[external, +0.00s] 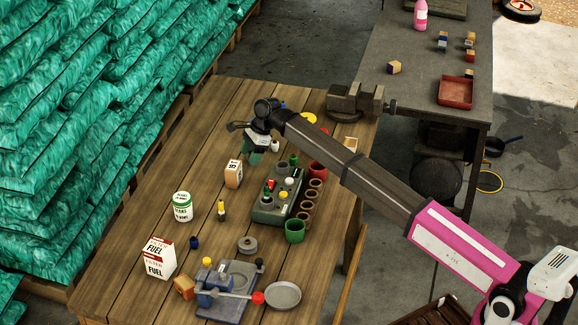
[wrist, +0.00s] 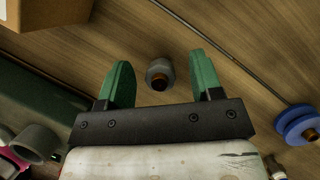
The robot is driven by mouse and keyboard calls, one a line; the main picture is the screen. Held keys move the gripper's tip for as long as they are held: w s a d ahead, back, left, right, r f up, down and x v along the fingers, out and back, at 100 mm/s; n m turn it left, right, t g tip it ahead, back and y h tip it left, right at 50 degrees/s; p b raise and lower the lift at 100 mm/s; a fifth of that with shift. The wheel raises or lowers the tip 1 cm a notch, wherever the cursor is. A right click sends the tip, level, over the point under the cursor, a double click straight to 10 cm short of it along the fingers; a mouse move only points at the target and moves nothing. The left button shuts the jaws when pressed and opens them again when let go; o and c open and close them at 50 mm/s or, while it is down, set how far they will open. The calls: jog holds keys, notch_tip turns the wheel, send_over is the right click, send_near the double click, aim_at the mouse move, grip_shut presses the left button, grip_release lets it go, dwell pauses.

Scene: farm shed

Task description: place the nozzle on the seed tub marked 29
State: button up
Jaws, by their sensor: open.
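My gripper (external: 254,157) is open over the far part of the wooden table, its green fingers pointing down. In the wrist view a small grey round piece with a dark brown-tipped end (wrist: 159,73) lies between and beyond the two open fingers (wrist: 163,82), touching neither. It may be the nozzle; I cannot be sure.
A tan box (external: 233,174) stands near my gripper. A green control box (external: 277,196) with knobs is to the right, beside several brown rings. A fuel filter box (external: 158,257) and a blue-grey fixture (external: 227,291) stand in front. A blue spool (wrist: 297,124) lies right in the wrist view.

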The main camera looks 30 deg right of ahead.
jog(key=c, duration=1.1)
jog(key=shift+o, duration=0.2)
jog(key=shift+r, duration=0.1)
